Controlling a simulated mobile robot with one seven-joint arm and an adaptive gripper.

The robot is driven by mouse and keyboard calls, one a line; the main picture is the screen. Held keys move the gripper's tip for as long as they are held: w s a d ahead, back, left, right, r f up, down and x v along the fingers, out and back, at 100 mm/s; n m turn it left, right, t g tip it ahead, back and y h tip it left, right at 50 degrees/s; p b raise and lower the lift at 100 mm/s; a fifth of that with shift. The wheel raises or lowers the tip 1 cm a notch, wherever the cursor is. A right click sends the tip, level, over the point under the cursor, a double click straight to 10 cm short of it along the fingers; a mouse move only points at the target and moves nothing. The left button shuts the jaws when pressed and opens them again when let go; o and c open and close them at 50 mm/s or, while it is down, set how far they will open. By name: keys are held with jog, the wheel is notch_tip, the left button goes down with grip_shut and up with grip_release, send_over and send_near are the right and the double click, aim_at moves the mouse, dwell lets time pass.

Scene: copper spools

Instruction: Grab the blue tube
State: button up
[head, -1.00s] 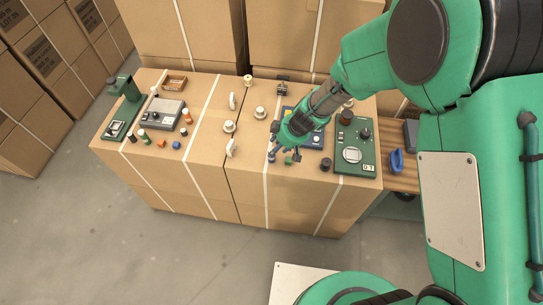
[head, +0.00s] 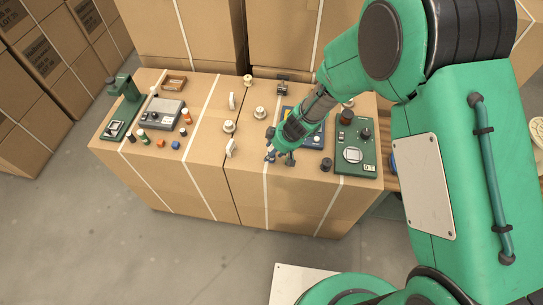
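A green instrument (head: 368,158) and a dark cylinder (head: 326,164) stand right of the gripper. White spools (head: 229,126) stand to the left. A grey device (head: 165,113) and small coloured pieces, including a blue one (head: 176,145), are farther left.

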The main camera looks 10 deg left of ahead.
grip_shut()
jog(key=shift+r, duration=0.1)
jog(key=shift+r, duration=0.4)
notch_tip(320, 180, up, 3)
jog(key=shift+r+p, duration=0.1)
jog(key=shift+p, duration=0.45)
jog(key=s+d+b, duration=0.1)
jog(key=s+d, duration=0.6)
jog(key=s, duration=0.7)
jog(key=shift+d+r+b, duration=0.2)
jog(key=shift+r+b, duration=0.1)
jog(key=shift+r, duration=0.15)
